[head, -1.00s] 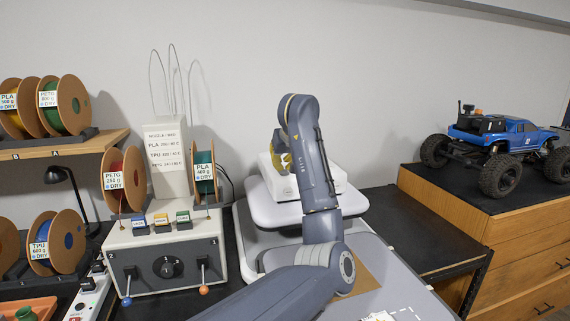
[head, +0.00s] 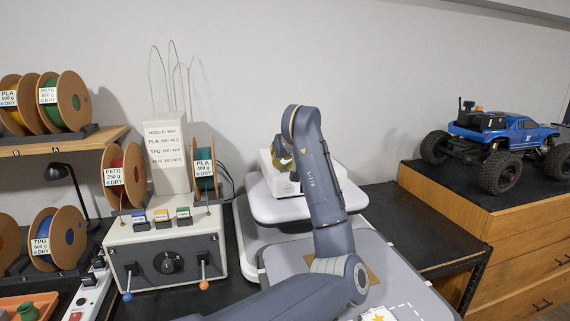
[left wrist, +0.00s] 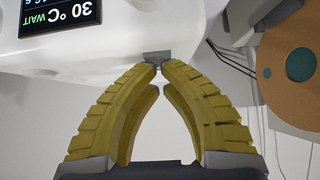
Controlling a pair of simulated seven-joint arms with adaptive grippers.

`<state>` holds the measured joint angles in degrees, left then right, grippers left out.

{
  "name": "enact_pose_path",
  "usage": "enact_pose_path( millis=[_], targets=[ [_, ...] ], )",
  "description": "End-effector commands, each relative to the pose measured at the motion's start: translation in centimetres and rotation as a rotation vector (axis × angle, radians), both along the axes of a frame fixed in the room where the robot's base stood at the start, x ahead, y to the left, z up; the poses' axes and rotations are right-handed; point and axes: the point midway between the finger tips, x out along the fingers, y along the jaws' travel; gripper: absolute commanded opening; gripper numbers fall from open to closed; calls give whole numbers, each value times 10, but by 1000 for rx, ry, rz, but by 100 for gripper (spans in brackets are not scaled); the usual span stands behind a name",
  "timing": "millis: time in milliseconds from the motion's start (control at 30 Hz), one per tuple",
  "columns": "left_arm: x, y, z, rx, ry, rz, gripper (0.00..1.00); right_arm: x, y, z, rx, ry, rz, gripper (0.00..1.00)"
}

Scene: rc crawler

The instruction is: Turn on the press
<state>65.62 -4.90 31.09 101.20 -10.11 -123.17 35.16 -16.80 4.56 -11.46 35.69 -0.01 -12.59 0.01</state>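The press is the white and grey machine (head: 268,209) behind my left arm in the head view. In the left wrist view its white body (left wrist: 150,25) fills the top left, with a dark display (left wrist: 65,15) reading 30 °C and WAIT. A small grey switch-like part (left wrist: 157,57) sits at the body's lower edge. My left gripper (left wrist: 160,70) has yellow fingers whose tips come together right at this grey part; I cannot tell whether they touch it. In the head view the left gripper (head: 282,155) is partly hidden behind its wrist, beside the press top. My right gripper is not in view.
A control box (head: 165,257) with a dial and levers stands left of the press, with filament spools (head: 124,176) around it. A power strip (head: 90,295) lies at lower left. A blue crawler truck (head: 500,140) stands on the right cabinet. The dark bench (head: 410,235) right of the press is clear.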

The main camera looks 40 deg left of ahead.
Motion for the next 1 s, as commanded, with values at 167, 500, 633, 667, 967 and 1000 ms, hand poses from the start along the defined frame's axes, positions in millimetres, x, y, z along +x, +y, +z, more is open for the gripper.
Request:
enact_pose_path(
  millis=[167, 500, 633, 667, 967, 1000],
  targets=[
    [3, 5, 1, 0, 1, 1, 0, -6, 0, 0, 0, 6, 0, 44],
    [4, 6, 2, -1, 1, 0, 0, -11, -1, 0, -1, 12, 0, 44],
    [4, 5, 6, -1, -1, -1, 0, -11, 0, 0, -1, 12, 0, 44],
    [5, 5, 9, -1, -2, -2, 0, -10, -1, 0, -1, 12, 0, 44],
    [0, -10, 50, -1, -5, -8, 0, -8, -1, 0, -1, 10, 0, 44],
    [-3, -16, 54, -1, -4, -9, 0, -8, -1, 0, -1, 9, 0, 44]
  ],
)
